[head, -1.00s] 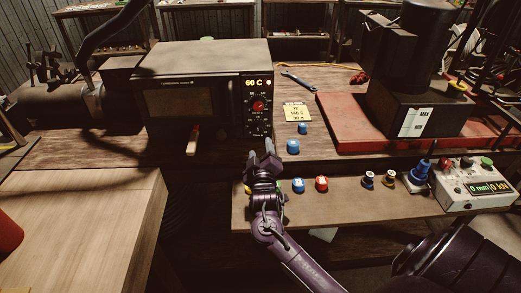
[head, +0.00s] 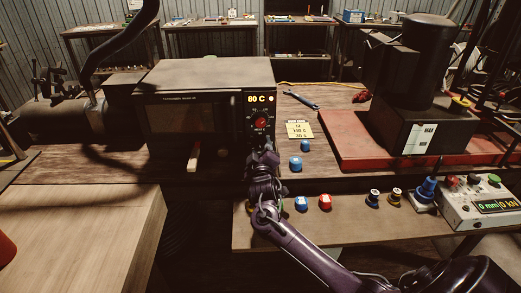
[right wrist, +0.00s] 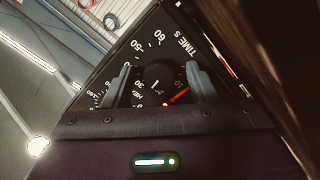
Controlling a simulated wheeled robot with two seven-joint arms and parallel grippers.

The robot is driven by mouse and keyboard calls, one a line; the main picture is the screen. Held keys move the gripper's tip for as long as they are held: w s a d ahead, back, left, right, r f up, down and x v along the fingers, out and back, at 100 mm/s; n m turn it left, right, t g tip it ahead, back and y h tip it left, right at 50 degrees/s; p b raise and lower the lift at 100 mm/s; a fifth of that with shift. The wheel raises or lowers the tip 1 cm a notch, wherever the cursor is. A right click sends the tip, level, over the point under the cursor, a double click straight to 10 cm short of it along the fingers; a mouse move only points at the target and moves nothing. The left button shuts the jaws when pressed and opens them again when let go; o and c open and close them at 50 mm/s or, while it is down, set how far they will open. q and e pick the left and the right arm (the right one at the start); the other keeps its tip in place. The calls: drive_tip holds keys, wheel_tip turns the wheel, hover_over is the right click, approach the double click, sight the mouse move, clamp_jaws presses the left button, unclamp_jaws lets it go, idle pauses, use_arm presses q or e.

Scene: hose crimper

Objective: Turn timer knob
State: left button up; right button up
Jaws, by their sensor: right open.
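The heating box (head: 205,75) stands on the bench with a dark control panel on its right side. The panel has a lit display (head: 261,99) reading 80 C and a red knob (head: 261,122). My right gripper (head: 263,150) is at the lower part of this panel and hides what is behind it. In the right wrist view, the timer knob (right wrist: 155,84) is black, on a dial marked TIME S with a red pointer (right wrist: 178,97). The open fingers of my right gripper (right wrist: 158,74) are on either side of it; contact cannot be told. My left gripper is not in view.
A yellow note (head: 299,129), a wrench (head: 301,99) and blue caps (head: 295,162) lie right of the box. Red and blue caps stand on the front shelf (head: 350,232).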

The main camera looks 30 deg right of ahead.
drive_tip(key=c, duration=1)
drive_tip(key=shift+o, duration=0.2)
drive_tip(key=shift+f, duration=0.1)
idle(0.4)
drive_tip(key=o, duration=1)
drive_tip(key=shift+c, duration=0.2)
drive_tip(key=b+v, duration=0.1)
drive_tip(key=v, duration=0.7)
